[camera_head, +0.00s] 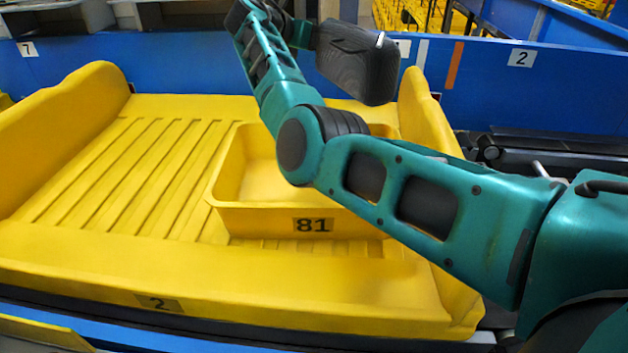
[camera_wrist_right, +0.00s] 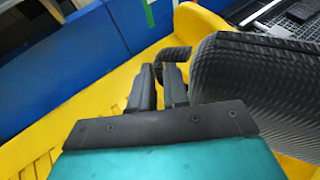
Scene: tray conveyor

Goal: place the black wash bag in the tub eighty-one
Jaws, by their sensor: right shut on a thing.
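The black wash bag (camera_head: 358,62) has a ribbed, textured surface and hangs in the air near the blue wall, above the far right of the tray. It also shows large at the right in the right wrist view (camera_wrist_right: 262,85). My right gripper (camera_wrist_right: 165,75) is shut on the dark loop at the bag's side. The yellow tub eighty-one (camera_head: 265,219) sits on the right part of the yellow tray, on the near side of the bag. My right arm crosses over it and hides part of its inside; the visible inside is empty. My left gripper is not in view.
The large yellow tray (camera_head: 110,170) has a ribbed floor, raised left and right ends and a label 2 on its front. Its left part is clear. A blue wall (camera_head: 190,65) runs behind it. A black conveyor (camera_head: 560,160) lies to the right.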

